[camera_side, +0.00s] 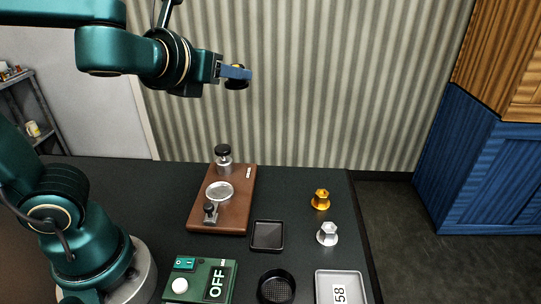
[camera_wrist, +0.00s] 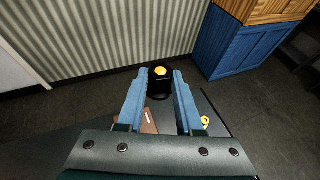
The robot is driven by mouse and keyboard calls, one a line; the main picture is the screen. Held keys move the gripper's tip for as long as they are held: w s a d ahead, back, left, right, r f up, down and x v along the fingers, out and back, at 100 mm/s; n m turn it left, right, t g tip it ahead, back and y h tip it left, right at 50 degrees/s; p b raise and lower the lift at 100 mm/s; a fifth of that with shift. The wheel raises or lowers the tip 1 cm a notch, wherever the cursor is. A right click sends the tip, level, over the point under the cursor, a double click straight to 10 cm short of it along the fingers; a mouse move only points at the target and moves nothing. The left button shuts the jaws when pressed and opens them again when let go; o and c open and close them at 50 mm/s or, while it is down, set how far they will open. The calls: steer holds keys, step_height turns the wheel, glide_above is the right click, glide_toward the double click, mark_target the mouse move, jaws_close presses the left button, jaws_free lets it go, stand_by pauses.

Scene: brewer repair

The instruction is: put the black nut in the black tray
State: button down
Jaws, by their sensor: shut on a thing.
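My gripper (camera_side: 236,72) is raised high above the table, its blue fingers shut on the black nut (camera_side: 237,84). In the wrist view the nut (camera_wrist: 161,82) sits between the tips of my gripper (camera_wrist: 161,78); it is dark with a yellow-orange centre. The square black tray (camera_side: 267,247) lies on the table well below and a little right of my gripper. The tray looks empty and is apart from the nut. The wrist view does not clearly show the tray.
A brown board (camera_side: 231,210) with metal fittings stands left of the tray. A gold nut (camera_side: 320,199) and a silver nut (camera_side: 327,234) stand to its right. A round black basket (camera_side: 262,289), a pale tray marked 58 (camera_side: 322,287) and a green OFF box (camera_side: 200,279) are in front.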

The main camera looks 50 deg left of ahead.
steer(key=a+f, duration=0.3)
steer(key=w+d+f+m+g+h, duration=0.2)
steer(key=w+d+m+h, duration=0.3)
steer(key=d+m+h, duration=0.55)
steer(key=s+a+f+m+g+h, duration=0.8)
steer(key=s+m+g, duration=0.2)
steer(key=m, duration=0.2)
steer(key=w+d+f, duration=0.1)
steer(key=d+f, duration=0.1)
steer(key=d, duration=0.1)
steer(key=w+d+f, duration=0.1)
steer(key=d+f, duration=0.1)
steer(key=d, duration=0.1)
steer(key=w+d+f, duration=0.1)
steer(key=d+f, duration=0.1)
steer(key=d, duration=0.2)
steer(key=shift+d+f, duration=0.1)
steer(key=shift+f, duration=2.05)
steer(key=shift+f, duration=0.1)
